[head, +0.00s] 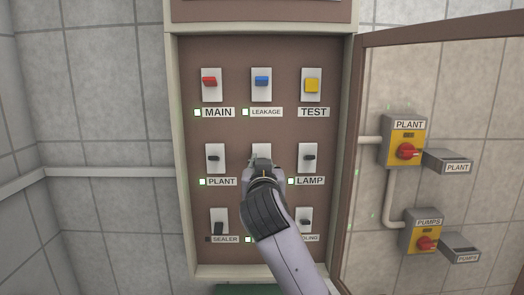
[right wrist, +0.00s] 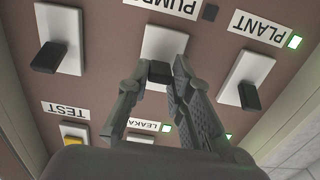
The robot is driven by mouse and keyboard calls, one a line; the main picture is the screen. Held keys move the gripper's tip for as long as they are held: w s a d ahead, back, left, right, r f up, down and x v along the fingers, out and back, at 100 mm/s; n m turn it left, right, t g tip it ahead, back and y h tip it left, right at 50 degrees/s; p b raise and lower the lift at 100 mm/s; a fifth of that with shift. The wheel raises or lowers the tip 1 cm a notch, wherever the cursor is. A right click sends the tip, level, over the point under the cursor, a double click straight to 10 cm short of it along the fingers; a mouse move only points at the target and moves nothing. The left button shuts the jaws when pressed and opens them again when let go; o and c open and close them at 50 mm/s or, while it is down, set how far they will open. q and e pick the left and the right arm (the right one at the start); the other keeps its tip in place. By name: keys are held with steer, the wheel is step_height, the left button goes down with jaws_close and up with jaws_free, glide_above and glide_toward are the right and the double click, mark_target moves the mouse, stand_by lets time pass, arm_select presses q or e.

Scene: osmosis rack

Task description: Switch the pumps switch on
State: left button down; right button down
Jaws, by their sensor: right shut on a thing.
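The pumps switch is a black lever on a white plate in the middle of the brown panel. Its plate shows in the head view (head: 261,150) and its lever in the right wrist view (right wrist: 160,72). My right gripper (head: 261,165) reaches up from below and is shut on this lever; its fingertips also show in the right wrist view (right wrist: 161,70). The arm hides the switch's label in the head view. In the upside-down right wrist view the PUMPS label (right wrist: 172,6) is partly cut off, and the small lamp beside it (right wrist: 210,13) is dark. My left gripper is not in view.
The plant switch (head: 213,158) and lamp switch (head: 309,157) flank it, with lit green lamps. Red, blue and yellow switches sit above. The sealer switch (head: 219,222) is below left. An open glass door (head: 355,150) stands right, before wall boxes (head: 403,142).

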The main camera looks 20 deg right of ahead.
steer(key=shift+r+g+y+p, duration=0.3)
steer(key=shift+r+g+p, duration=0.25)
steer(key=shift+g, duration=0.35)
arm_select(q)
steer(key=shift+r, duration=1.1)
arm_select(e)
steer(key=shift+w+r+g+y, duration=0.15)
steer(key=shift+r+g+y, duration=0.1)
steer(key=shift+g, duration=0.55)
steer(key=shift+w+r+g+y, duration=0.1)
steer(key=shift+r+g+y, duration=0.15)
steer(key=shift+g, duration=0.55)
steer(key=c, duration=1.4)
jaws_free()
steer(key=shift+c, duration=0.2)
steer(key=v, duration=1.2)
steer(key=shift+r, duration=0.15)
steer(key=shift+w+d, duration=0.1)
